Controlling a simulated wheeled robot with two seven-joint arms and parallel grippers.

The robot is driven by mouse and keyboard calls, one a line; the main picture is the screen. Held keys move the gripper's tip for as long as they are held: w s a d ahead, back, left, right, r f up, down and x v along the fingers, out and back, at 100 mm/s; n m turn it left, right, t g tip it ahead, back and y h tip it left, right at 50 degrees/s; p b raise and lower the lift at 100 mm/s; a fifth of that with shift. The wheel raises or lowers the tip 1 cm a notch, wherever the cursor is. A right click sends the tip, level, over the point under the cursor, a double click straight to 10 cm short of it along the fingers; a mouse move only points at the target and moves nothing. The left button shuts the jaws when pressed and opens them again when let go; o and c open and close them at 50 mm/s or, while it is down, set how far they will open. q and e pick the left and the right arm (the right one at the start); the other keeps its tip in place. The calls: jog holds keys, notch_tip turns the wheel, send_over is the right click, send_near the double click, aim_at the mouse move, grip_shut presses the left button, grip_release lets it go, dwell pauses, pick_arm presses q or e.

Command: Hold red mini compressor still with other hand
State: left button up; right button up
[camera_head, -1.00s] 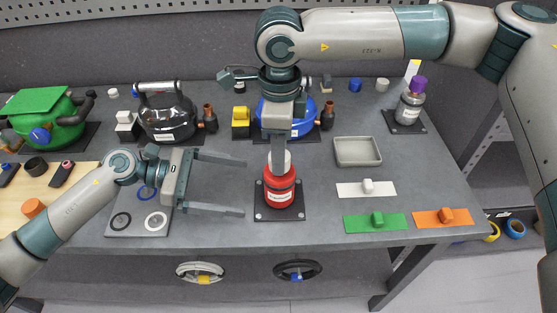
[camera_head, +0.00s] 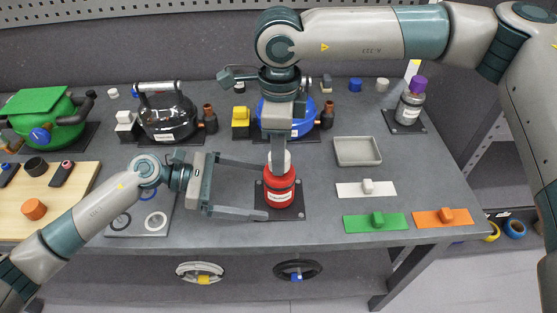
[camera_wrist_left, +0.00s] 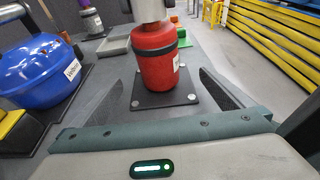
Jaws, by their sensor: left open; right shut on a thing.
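The red mini compressor (camera_head: 279,190) stands upright on a dark square plate (camera_head: 298,212) near the middle of the table. My right gripper (camera_head: 279,158) comes down from above and is shut on the compressor's pale top. My left gripper (camera_head: 265,190) is open, its two fingers reaching from the left toward the compressor, one on the far side and one on the near side. In the left wrist view the red compressor (camera_wrist_left: 157,62) stands ahead between the two open fingers, with gaps at both sides. Its top is partly hidden by my right gripper.
A blue compressor (camera_head: 304,124) and a black one (camera_head: 168,118) stand behind. A grey tray (camera_head: 357,163), white (camera_head: 352,189), green (camera_head: 360,222) and orange plates (camera_head: 428,217) lie to the right. A grey mat with rings (camera_head: 168,199) lies left, below my left arm.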

aim_at(274, 193)
pick_arm(q)
jog(key=shift+x, duration=2.5)
jog(key=c, duration=1.7)
jog(key=shift+c, duration=0.8)
jog(key=shift+f, duration=0.1)
pick_arm(e)
jog(key=o, duration=0.6)
